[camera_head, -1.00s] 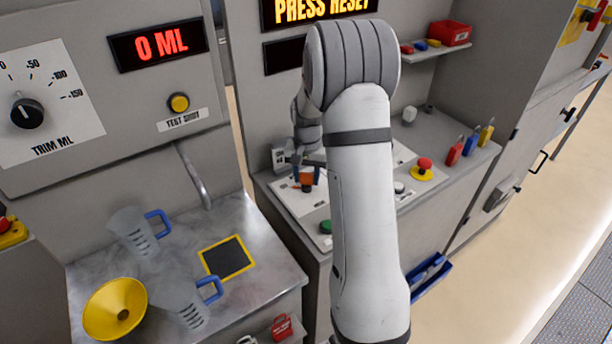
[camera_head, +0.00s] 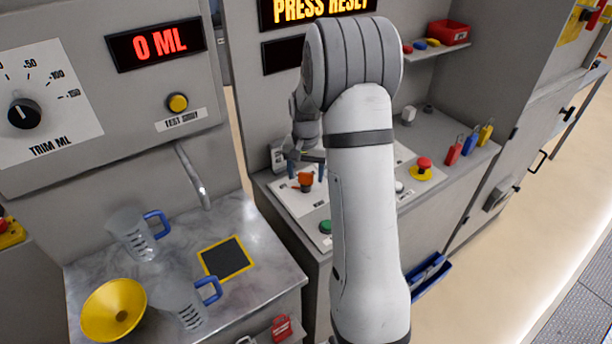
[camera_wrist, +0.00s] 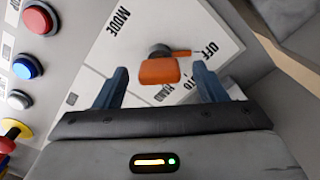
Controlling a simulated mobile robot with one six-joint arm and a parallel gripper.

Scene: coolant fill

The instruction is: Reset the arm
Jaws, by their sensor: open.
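My gripper (camera_wrist: 160,85) is open in the wrist view, its two blue fingers apart. An orange selector knob (camera_wrist: 159,71) on the white panel (camera_wrist: 140,30) marked MODE, OFF and HAND shows between and just beyond the fingertips. I cannot tell whether they touch it. In the head view the orange knob (camera_head: 305,180) sits just below my gripper (camera_head: 307,172) on the console. The display (camera_head: 318,10) above reads PRESS RESET. Red, blue and white round buttons show in the wrist view, the blue button (camera_wrist: 27,67) among them. In the head view a green button (camera_head: 326,227) sits at the console's front.
A red emergency button (camera_head: 424,164) on a yellow base stands right of my arm. Red, blue and yellow padlocks (camera_head: 469,143) stand at the console's right. On the left counter are two clear jugs (camera_head: 140,236) and a yellow funnel (camera_head: 113,308).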

